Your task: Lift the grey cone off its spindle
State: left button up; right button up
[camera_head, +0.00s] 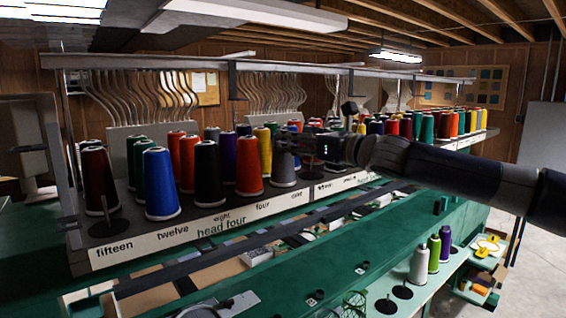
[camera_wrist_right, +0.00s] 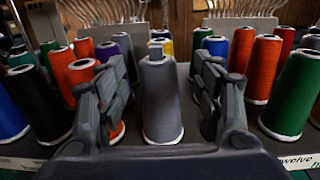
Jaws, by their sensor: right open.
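The grey cone (camera_head: 284,168) stands upright on the thread rack in the head view, to the right of an orange cone. In the right wrist view the grey cone (camera_wrist_right: 162,105) is in the middle, with its base on the rack. Its spindle is hidden inside it. My right gripper (camera_head: 292,147) reaches in from the right at the cone's upper part. In the wrist view my right gripper (camera_wrist_right: 160,88) is open, with one finger on each side of the cone and a visible gap on both sides. My left gripper is not in view.
An orange cone (camera_head: 249,167) and a black cone (camera_head: 207,173) stand close on the left. A green cone (camera_wrist_right: 291,102) stands to the right in the wrist view. An empty spindle base (camera_head: 108,227) is at the rack's left end. Several cones stand on a lower shelf (camera_head: 407,287).

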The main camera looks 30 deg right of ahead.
jog(key=shift+w+a, duration=0.1)
jog(key=shift+w, duration=0.2)
jog(key=shift+w+a+f, duration=0.1)
jog(key=shift+w+a, duration=0.05)
jog(key=shift+w, duration=0.6)
jog(key=shift+w+a, duration=0.1)
jog(key=shift+w, duration=0.65)
jog(key=shift+w+a, duration=0.15)
jog(key=shift+w, duration=0.8)
jog(key=shift+c, duration=0.5)
grip_shut()
